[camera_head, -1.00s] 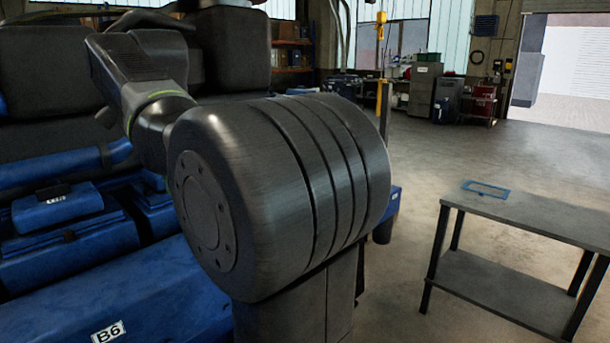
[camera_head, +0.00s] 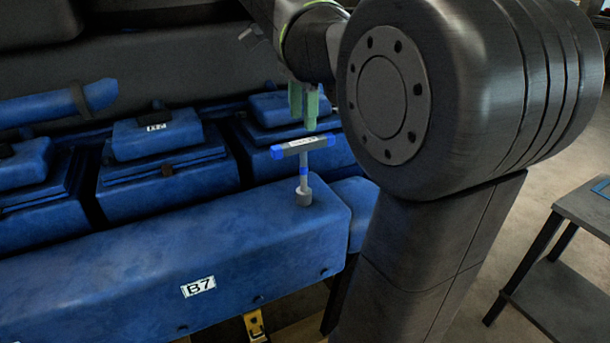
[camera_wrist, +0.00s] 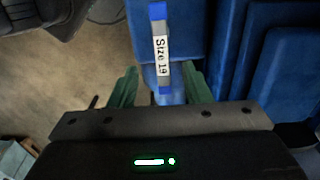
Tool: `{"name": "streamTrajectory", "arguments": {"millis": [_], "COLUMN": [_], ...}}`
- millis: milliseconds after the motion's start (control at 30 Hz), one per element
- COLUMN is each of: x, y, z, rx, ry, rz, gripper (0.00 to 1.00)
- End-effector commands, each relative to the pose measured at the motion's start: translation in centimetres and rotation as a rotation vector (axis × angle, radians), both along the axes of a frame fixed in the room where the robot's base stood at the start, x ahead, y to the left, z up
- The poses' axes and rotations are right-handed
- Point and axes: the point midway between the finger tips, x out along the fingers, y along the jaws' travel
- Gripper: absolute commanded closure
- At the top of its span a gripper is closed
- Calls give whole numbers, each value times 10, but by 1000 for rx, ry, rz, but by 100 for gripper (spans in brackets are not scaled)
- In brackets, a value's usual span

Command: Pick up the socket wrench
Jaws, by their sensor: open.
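The socket wrench (camera_head: 303,150) is T-shaped, with a grey bar, blue ends and a socket at its foot. It stands upright on the long blue engine block labelled B7. In the wrist view its bar (camera_wrist: 161,50) reads "Size 19" and runs up the picture, its near end between the finger lines. My gripper (camera_head: 304,108) has green fingers and points down just above and behind the bar in the head view. In the wrist view the gripper (camera_wrist: 160,88) is open, its fingers on either side of the bar's near end. I see no contact.
The blue block (camera_head: 150,270) fills the lower left. Blue engine covers (camera_head: 165,150) stand behind it. A grey table (camera_head: 575,230) with a blue frame on it stands at the right. Open floor (camera_wrist: 60,90) shows left of the wrench in the wrist view.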

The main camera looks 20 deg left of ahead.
Motion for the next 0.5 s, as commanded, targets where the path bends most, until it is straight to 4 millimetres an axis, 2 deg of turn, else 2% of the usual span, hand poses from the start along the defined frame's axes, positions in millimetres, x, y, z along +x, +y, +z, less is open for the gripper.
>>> {"name": "streamTrajectory", "arguments": {"millis": [33, 200, 500], "x": [-1, 0, 1], "y": [0, 0, 0], "z": [-11, -39, -62], "rx": [-2, -2, -2], "ry": [2, 2, 2], "rz": [0, 0, 0], "gripper": [56, 56, 56]}}
